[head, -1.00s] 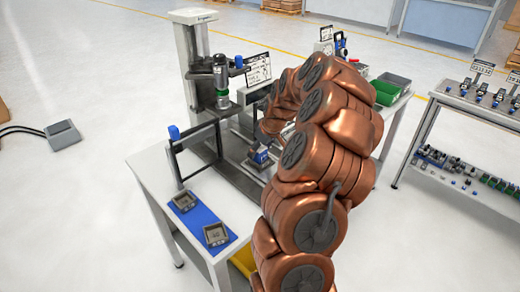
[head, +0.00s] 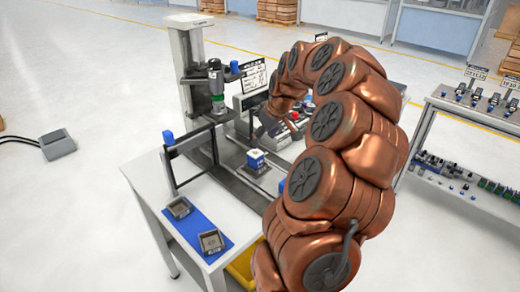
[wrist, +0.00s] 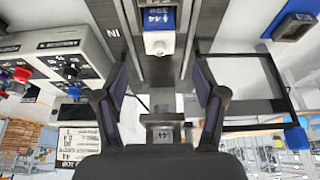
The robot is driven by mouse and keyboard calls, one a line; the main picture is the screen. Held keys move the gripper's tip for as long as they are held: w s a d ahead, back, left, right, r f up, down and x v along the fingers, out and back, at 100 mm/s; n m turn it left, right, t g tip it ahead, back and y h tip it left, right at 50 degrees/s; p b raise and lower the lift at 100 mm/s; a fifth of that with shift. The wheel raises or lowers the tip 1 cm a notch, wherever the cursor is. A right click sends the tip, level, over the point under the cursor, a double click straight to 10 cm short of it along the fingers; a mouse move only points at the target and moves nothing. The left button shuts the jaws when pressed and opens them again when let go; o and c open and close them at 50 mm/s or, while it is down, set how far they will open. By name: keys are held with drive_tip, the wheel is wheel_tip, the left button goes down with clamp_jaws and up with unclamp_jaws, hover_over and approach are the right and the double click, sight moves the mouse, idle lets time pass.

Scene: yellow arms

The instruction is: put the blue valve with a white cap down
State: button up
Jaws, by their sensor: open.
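The blue valve with a white cap (head: 256,160) stands upright on a small dark block (head: 256,170) on the metal rail below the press. In the wrist view the valve (wrist: 158,30) is at the top centre, its white cap facing the camera. My gripper (wrist: 162,85) is open and empty, its two dark fingers apart. The valve is clear of the fingers, beyond their tips in the wrist view. In the head view my arm hides most of the gripper, behind and above the valve.
A press with a green-and-grey head (head: 216,85) stands to the left. A dark frame with a blue knob (head: 168,137) stands in front of it. Two grey trays lie on a blue mat (head: 203,229) at the near corner. A control box with buttons (wrist: 60,60) is close to the gripper.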

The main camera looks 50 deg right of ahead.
drive_tip(key=s+a+r+n+g+y, duration=0.1)
drive_tip(key=s+a+r, duration=0.15)
drive_tip(key=a, duration=1.05)
drive_tip(key=s+a+r+n+g, duration=0.1)
drive_tip(key=s+a+g, duration=0.15)
drive_tip(key=a, duration=1.05)
drive_tip(key=s+a+f+g, duration=0.1)
drive_tip(key=s+a+f, duration=0.1)
drive_tip(key=s, duration=0.5)
drive_tip(key=s+a+f+m+g, duration=0.1)
drive_tip(key=s+a+f, duration=0.1)
drive_tip(key=s+a, duration=0.3)
drive_tip(key=s+a+f+g+h, duration=0.1)
drive_tip(key=s+a, duration=0.3)
drive_tip(key=s, duration=0.5)
drive_tip(key=shift+s+f+m, duration=0.35)
drive_tip(key=shift+f+m, duration=0.05)
drive_tip(key=shift+f, duration=0.35)
drive_tip(key=shift+a, duration=0.1)
